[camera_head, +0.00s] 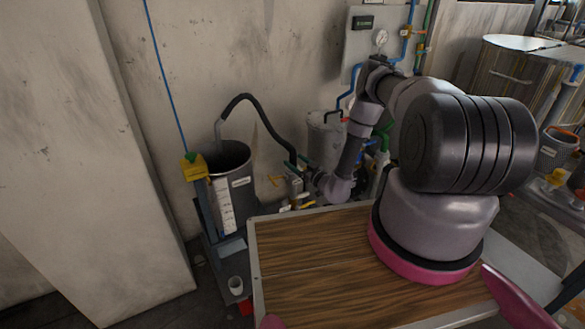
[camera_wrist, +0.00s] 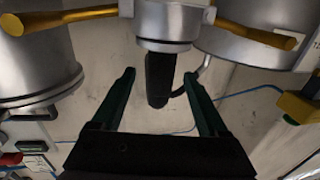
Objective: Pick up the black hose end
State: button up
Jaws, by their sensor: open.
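A black hose (camera_head: 246,98) arches from a grey end piece over the dark bucket to the valve cluster on the right in the head view. In the wrist view the black hose end (camera_wrist: 160,80) sits below a silver collar (camera_wrist: 165,46) and appears between my fingers. My gripper (camera_wrist: 159,76) is open, with one dark green finger on each side of the hose in the picture. No contact shows, and I cannot tell the depth between fingertips and hose. In the head view my arm reaches down to the valves, where my fingers are hard to make out.
Silver bodies with yellow handles (camera_wrist: 258,36) crowd the top of the wrist view on both sides. The dark bucket (camera_head: 228,160) stands left of the valves beside a yellow box (camera_head: 194,167). A grey tank (camera_head: 325,135) stands behind. A blue cable hangs along the wall.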

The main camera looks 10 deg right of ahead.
jog(key=x, duration=0.5)
grip_shut()
dwell(1.4)
